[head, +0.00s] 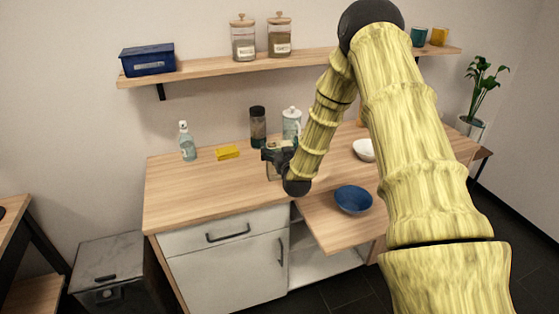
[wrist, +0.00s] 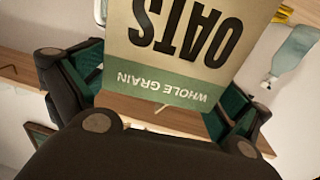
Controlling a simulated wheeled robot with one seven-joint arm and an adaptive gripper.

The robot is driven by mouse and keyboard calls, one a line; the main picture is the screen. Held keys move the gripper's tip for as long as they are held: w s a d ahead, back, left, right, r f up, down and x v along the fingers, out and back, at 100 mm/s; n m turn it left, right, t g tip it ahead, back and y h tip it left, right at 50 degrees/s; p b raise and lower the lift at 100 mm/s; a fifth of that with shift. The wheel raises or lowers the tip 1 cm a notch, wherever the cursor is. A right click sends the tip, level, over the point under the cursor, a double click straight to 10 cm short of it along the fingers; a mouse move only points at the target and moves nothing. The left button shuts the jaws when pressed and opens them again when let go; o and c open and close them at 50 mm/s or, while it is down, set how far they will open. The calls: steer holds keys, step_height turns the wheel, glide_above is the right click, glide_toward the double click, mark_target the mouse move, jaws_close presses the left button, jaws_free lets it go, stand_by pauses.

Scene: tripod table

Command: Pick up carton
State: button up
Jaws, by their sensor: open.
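The carton (wrist: 185,45) is a beige box with a green band, lettered OATS and WHOLE GRAIN, upside down in the wrist view. It fills the upper middle of that view, between the two dark fingers with green pads. My gripper (wrist: 172,88) is open around it, with a finger at each side; I cannot tell whether either pad touches. In the head view my gripper (head: 276,156) is low over the wooden counter, left of the picture's middle. There the carton is mostly hidden by my gripper and cannot be made out clearly.
On the counter (head: 185,205) stand a spray bottle (head: 187,142), a yellow sponge (head: 227,152), a dark bottle (head: 258,127), a white canister (head: 291,122) and a white bowl (head: 363,149). A blue bowl (head: 352,198) sits at the right front. A wall shelf (head: 200,70) runs above.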

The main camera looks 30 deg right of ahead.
steer(key=shift+c, duration=0.2)
steer(key=c, duration=1.4)
steer(key=shift+c, duration=0.2)
steer(key=shift+r, duration=0.1)
